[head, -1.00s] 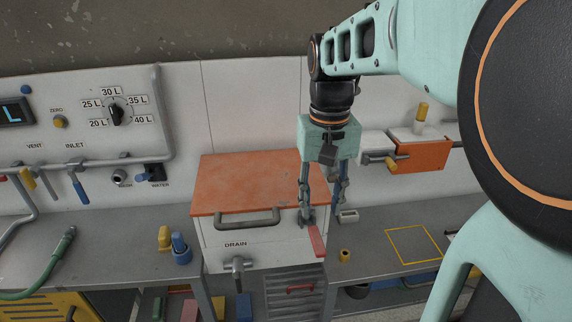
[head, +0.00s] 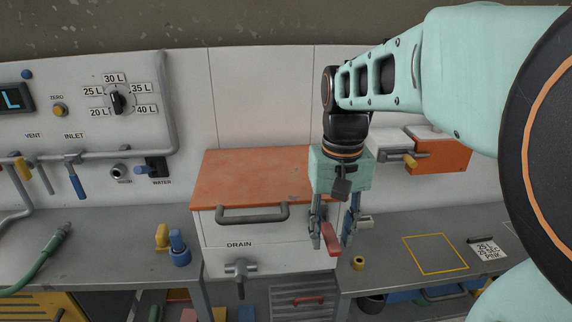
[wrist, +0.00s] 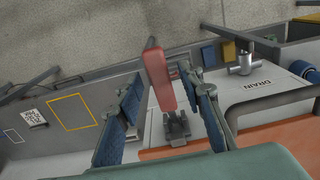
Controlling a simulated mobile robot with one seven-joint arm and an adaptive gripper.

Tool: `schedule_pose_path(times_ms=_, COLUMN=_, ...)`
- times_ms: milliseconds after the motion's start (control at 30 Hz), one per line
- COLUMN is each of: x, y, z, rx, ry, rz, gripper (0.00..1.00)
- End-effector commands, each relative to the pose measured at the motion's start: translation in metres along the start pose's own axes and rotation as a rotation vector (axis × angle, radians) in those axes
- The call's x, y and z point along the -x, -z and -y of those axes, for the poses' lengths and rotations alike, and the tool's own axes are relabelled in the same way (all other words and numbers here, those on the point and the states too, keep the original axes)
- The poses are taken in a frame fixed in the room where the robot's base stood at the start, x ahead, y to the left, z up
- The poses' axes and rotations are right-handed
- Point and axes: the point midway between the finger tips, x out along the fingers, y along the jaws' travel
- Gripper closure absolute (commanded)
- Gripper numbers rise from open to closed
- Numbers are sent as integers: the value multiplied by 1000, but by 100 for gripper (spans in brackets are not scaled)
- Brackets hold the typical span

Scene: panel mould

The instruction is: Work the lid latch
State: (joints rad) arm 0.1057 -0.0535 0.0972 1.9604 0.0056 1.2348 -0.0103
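The lid latch has a red handle (head: 330,238) at the right end of the box's front, below the orange lid (head: 255,178). The lid is down on the white box (head: 220,232). My gripper (head: 332,243) points down at the latch, with one finger on each side of the red handle. In the wrist view the handle (wrist: 158,78) stands between the spread blue fingers (wrist: 162,112), nearer the right one. A gap shows on its left; contact on the right is unclear. The grey latch base (wrist: 177,127) shows below the handle.
A grey bar handle (head: 250,214) and the drain tap (head: 240,267) project from the box front. A yellow tape roll (head: 358,263) lies on the bench to the right, near a yellow-outlined square (head: 435,254). A blue-and-yellow item (head: 180,248) stands left of the box.

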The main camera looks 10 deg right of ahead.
Motion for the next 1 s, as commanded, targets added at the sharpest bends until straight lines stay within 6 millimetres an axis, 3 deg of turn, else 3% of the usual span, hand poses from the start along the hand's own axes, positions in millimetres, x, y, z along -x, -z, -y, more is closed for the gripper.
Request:
schedule_pose_path(times_ms=233, x=0, y=0, z=0, rx=0, ry=0, rz=0, gripper=65)
schedule_pose_path(times_ms=567, x=0, y=0, z=0, rx=0, ry=0, rz=0, gripper=100)
schedule_pose_path(times_ms=1000, x=-1, y=2, z=0, rx=0, ry=0, rz=-7, gripper=100)
